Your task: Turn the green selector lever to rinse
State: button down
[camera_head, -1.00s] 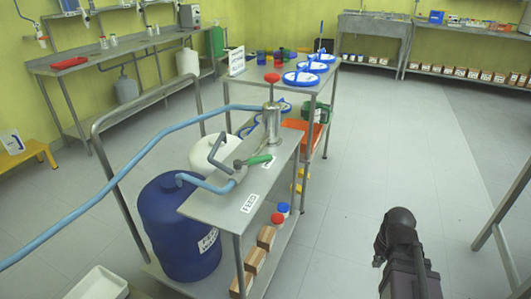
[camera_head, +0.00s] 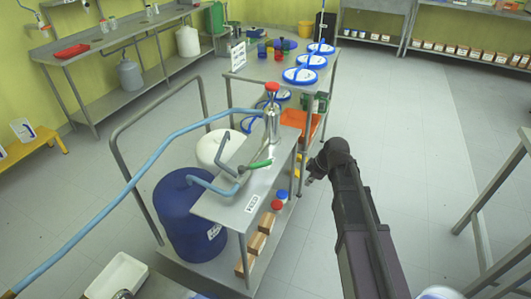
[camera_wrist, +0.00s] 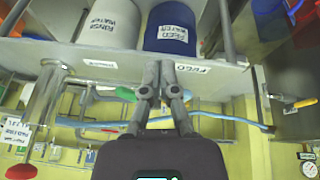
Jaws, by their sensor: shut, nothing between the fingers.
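The green selector lever (camera_head: 258,164) sits on the steel bench (camera_head: 228,206), its handle pointing right across the top. The handle lies behind the FEED label (camera_head: 252,204), apart from it. Whether it lines up with a rinse label is too small to tell. In the wrist view, which is upside down, a green handle (camera_wrist: 126,93) shows just left of my fingers, and the FEED label (camera_wrist: 193,68) shows to their right. My gripper (camera_head: 311,178) is shut and empty, to the right of the bench and apart from the lever. In the wrist view, my fingers (camera_wrist: 165,66) are together.
A steel column with a red knob (camera_head: 272,87) stands behind the lever. A blue hose (camera_head: 150,150) and grey bent pipes run over the bench's left side. A blue drum (camera_head: 190,220) and a white drum (camera_head: 218,148) stand left.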

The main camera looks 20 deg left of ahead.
aim_at(255, 166)
jog(key=w+a+r+n+y+p, duration=0.1)
jog(key=a+r+n+p, duration=0.5)
jog(key=a+r, duration=0.2)
jog(key=shift+w+a+r+y, duration=0.25)
jog(key=shift+a+y, duration=0.05)
jog(key=shift+a, duration=0.9)
jog(key=shift+f, duration=0.1)
jog(key=w+a+b+x, duration=0.1)
jog(key=w+b+x, duration=0.1)
jog(key=b+x, duration=0.8)
jog(key=shift+w+a+f+b, duration=0.35)
jog(key=shift+a+f, duration=0.3)
jog(key=shift+f, duration=0.2)
jog(key=shift+a+n, duration=0.2)
jog(key=shift+n, duration=0.1)
